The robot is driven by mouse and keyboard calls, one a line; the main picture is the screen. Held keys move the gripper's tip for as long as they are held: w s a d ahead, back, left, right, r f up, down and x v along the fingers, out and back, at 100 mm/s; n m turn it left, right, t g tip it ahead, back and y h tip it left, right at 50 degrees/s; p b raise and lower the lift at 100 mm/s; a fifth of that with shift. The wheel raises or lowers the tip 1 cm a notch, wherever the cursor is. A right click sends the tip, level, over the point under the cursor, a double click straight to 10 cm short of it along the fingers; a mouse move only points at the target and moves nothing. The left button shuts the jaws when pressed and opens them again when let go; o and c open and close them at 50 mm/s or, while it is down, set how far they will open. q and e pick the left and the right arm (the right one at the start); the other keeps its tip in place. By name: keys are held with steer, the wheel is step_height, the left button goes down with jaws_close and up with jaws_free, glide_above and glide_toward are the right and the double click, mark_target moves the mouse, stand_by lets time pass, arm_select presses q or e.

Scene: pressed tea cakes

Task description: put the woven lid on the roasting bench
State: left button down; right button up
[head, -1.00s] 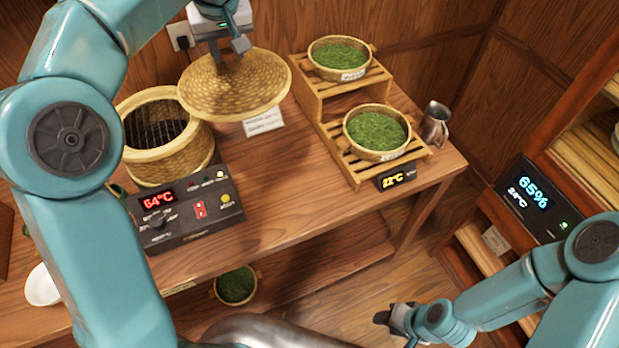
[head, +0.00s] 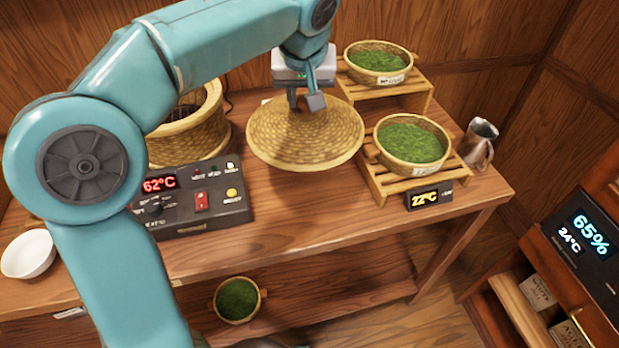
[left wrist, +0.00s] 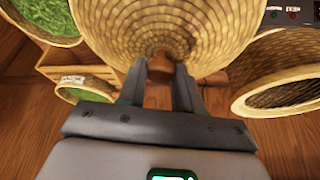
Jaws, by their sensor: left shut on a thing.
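The woven lid (head: 290,140) is a round, shallow straw cone over the middle of the wooden roasting bench (head: 300,210). My left gripper (head: 305,100) is shut on the lid's knob from above, and the knob is mostly hidden by the fingers in the head view. In the left wrist view the lid (left wrist: 170,30) fills the top, with its brown knob between the fingers of my left gripper (left wrist: 158,85). I cannot tell if the lid's rim touches the bench. My right gripper is not in view.
The open woven roaster basket (head: 195,130) stands left of the lid, behind a control box (head: 185,222) reading 62°C. A slatted stand with two tea baskets (head: 412,145) is close on the right, with a metal jug (head: 478,145) beyond. Bare bench lies in front of the lid.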

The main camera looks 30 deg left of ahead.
arm_select(q)
step_height(320, 180, down, 18)
steer(key=shift+w+r+b, duration=0.1)
steer(key=shift+r+b, duration=0.15)
steer(key=shift+b, duration=0.85)
steer(key=shift+f, duration=0.15)
steer(key=c, duration=0.8)
jaws_free()
steer(key=shift+o, duration=0.2)
